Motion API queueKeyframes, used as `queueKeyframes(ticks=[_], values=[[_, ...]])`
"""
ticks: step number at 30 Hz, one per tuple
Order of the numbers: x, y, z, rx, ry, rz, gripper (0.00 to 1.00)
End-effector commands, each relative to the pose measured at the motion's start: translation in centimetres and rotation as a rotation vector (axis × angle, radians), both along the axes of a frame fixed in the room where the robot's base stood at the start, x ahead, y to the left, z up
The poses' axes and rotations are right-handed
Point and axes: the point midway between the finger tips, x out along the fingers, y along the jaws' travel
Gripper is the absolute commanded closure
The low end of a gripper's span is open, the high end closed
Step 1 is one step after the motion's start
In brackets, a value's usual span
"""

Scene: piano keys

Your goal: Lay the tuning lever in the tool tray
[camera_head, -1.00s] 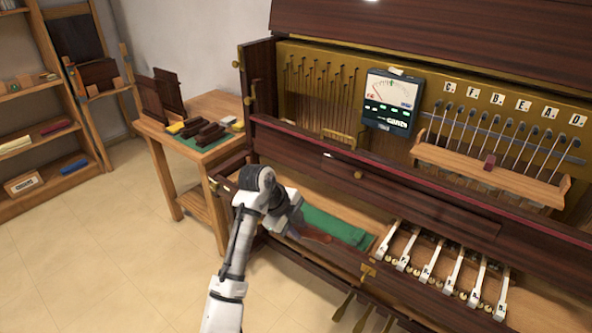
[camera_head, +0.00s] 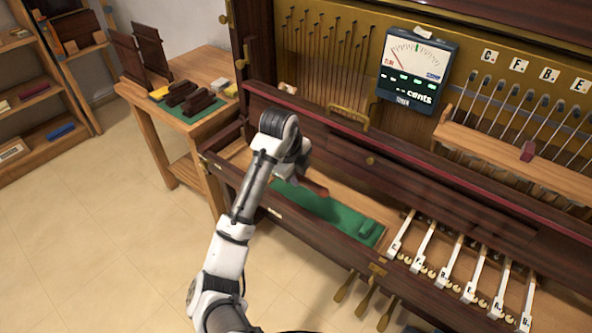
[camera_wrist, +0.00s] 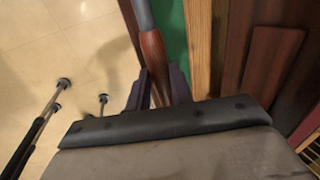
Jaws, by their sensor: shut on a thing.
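My gripper (camera_wrist: 158,90) is shut on the tuning lever's reddish-brown wooden handle (camera_wrist: 154,52). A grey metal shaft extends from the handle past the top of the wrist view. In the head view the handle (camera_head: 314,187) shows beside my wrist, above the left part of a green-lined tray (camera_head: 332,213). This long, shallow tray lies in the piano front, left of the white keys. Its green lining (camera_wrist: 172,30) shows beside the lever in the wrist view. My wrist hides the tray's left end and most of the lever; the fingertips are hidden in the head view.
A dark fallboard (camera_head: 400,190) rises behind the tray. A side table (camera_head: 200,75) with dark blocks stands at the left. The floor in front is clear.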

Motion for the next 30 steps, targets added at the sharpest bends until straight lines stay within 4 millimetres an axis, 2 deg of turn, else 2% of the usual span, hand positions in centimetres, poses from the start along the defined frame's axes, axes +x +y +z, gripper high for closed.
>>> queueKeyframes(ticks=[3, 30], values=[[0.4, -0.3, -1.4, 0.0, -0.001, -0.001, 1.0], [3.1, -2.3, -9.8, 0.0, 0.0, 0.0, 1.0]])
